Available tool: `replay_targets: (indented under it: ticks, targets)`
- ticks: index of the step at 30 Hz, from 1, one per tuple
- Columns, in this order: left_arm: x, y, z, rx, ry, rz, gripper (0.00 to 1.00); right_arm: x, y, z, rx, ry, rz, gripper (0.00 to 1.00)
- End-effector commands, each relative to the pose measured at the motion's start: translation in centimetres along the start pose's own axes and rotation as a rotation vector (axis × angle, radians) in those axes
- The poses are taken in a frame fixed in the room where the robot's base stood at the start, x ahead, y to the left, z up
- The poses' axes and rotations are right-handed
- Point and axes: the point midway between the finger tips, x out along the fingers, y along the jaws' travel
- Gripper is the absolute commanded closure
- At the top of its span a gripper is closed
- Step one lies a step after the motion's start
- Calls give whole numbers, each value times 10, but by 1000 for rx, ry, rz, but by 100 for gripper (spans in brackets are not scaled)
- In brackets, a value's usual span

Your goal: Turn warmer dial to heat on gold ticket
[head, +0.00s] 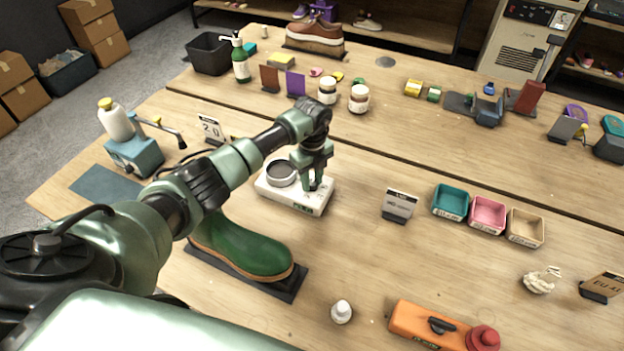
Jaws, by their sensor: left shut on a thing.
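A white warmer (293,204) sits on the wooden table near the middle of the head view. It has a round dark cup or plate (282,171) on its left part and a small display on its front edge. My left gripper (313,186) points down onto the right part of the warmer's top. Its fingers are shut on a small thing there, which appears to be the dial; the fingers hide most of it. I cannot make out the dial's setting. I cannot pick out a gold ticket for certain. My right gripper is not in view.
A green boot (240,248) lies on a dark board just in front of the warmer, below my left arm. A card stand (399,204) and small teal (451,202), pink (487,215) and tan (525,228) trays are to the right. The table around the warmer's right side is clear.

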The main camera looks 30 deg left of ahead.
Motion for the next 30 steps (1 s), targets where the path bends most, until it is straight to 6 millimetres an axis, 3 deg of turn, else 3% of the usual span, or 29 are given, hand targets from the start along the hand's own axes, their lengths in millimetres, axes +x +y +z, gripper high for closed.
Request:
replay_targets:
  ticks: [11, 30]
  targets:
    - [2, 0, 1, 177, -3, -1, 100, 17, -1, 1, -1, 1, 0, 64]
    - [3, 0, 1, 776, -3, -1, 100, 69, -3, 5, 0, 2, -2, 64]
